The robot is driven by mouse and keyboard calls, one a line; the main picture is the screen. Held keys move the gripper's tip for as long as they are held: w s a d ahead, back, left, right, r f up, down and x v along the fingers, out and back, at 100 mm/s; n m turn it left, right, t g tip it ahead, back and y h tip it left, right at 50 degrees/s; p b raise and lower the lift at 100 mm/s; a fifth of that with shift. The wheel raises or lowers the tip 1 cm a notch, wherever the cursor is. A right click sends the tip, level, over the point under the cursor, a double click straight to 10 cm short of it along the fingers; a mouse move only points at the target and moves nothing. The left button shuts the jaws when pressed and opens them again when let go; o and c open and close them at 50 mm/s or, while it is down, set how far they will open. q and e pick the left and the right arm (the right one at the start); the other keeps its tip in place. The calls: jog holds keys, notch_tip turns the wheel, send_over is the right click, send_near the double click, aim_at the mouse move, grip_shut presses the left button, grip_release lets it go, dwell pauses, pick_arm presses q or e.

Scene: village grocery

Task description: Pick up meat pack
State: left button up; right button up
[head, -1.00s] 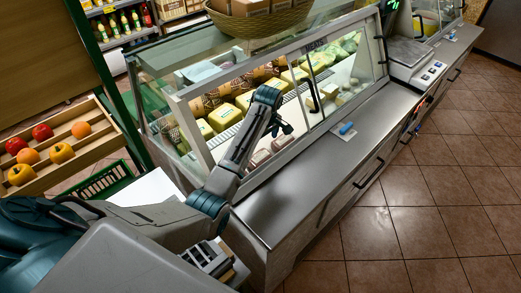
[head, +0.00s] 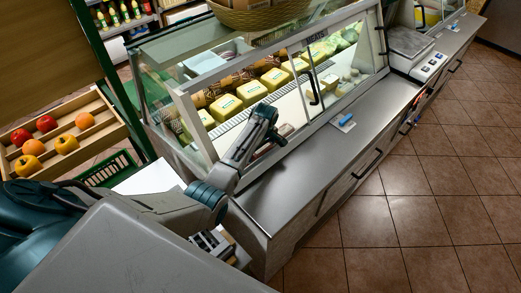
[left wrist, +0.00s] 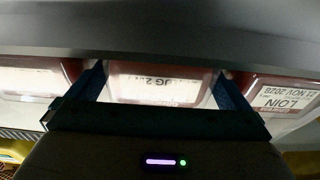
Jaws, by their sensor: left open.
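In the left wrist view, a meat pack (left wrist: 155,84) with a pale label lies between the two fingers of my left gripper (left wrist: 161,88). The fingers are open, one on each side of it; contact cannot be told. A second pack (left wrist: 32,79) lies to the left, and a third (left wrist: 287,96), labelled "LOIN", to the right. In the head view, my left gripper (head: 268,124) is at the front of the glass display case (head: 185,117). Part of a pack (head: 284,131) shows beside it, and my arm hides the others. My right gripper is not in view.
Yellow cheeses (head: 251,92) fill the case behind the packs. A steel counter (head: 310,165) runs along its front, with a scale (head: 415,52) farther back. A wooden fruit rack (head: 75,130) and a green basket (head: 108,168) stand at left. The tiled floor at right is clear.

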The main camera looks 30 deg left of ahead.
pick_arm(q)
jog(key=shift+r, duration=0.1)
jog(key=c, duration=0.9)
